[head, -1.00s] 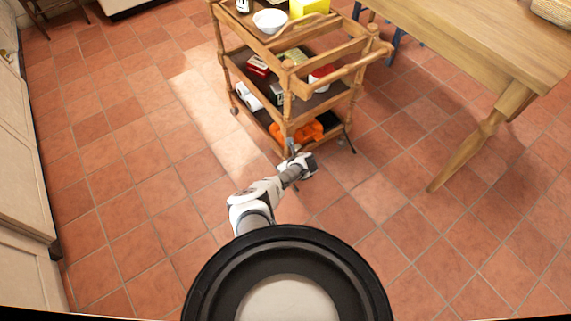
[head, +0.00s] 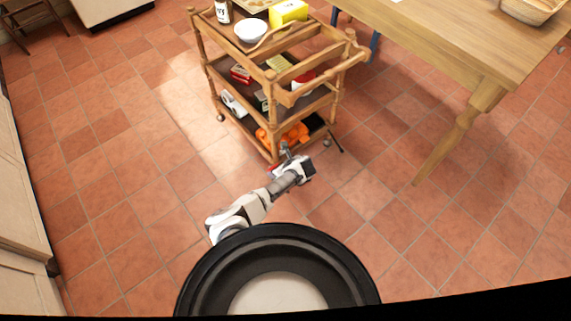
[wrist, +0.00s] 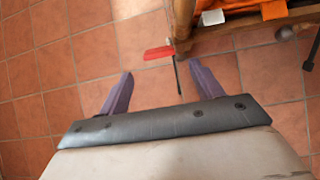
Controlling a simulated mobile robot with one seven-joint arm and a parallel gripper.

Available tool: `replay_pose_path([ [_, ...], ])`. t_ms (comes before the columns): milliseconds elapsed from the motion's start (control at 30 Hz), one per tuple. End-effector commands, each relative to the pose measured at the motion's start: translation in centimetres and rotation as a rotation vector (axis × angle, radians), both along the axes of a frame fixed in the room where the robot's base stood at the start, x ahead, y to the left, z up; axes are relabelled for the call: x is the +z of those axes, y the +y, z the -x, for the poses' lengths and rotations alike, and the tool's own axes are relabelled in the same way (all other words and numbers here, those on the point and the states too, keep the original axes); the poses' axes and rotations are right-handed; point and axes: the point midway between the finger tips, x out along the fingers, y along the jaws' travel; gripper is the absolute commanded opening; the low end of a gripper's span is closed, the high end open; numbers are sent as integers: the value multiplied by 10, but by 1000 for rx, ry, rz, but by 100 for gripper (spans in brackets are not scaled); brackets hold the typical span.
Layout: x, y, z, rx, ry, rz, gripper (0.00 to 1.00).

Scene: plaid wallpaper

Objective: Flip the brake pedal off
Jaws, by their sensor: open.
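The brake pedal, a small red lever (wrist: 158,53), shows in the wrist view at the foot of the wooden cart's near leg. A thin dark rod stands just to its right and reaches down between my fingers. In the head view a bit of the red pedal (head: 271,168) shows low by the cart's near corner, partly hidden by my arm. My gripper (wrist: 161,84) is open and empty, its two purple fingers spread apart, with the pedal ahead of the fingertips. It also shows in the head view (head: 286,152), low in front of the cart.
The wooden cart (head: 268,70) holds a white bowl (head: 250,31), a yellow box (head: 288,14) and orange cloth-like items (head: 290,133) on its shelves. A wooden table (head: 450,45) stands at right, its leg near the cart. Tiled floor is open at left.

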Motion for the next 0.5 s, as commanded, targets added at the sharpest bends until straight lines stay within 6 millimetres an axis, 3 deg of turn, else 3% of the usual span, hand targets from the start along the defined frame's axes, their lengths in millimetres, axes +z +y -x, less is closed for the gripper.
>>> replay_pose_path([
  [33,14,-4,6,1,-1,5,65],
  [200,36,-15,20,1,0,2,65],
  [500,50,-22,31,1,0,0,65],
])
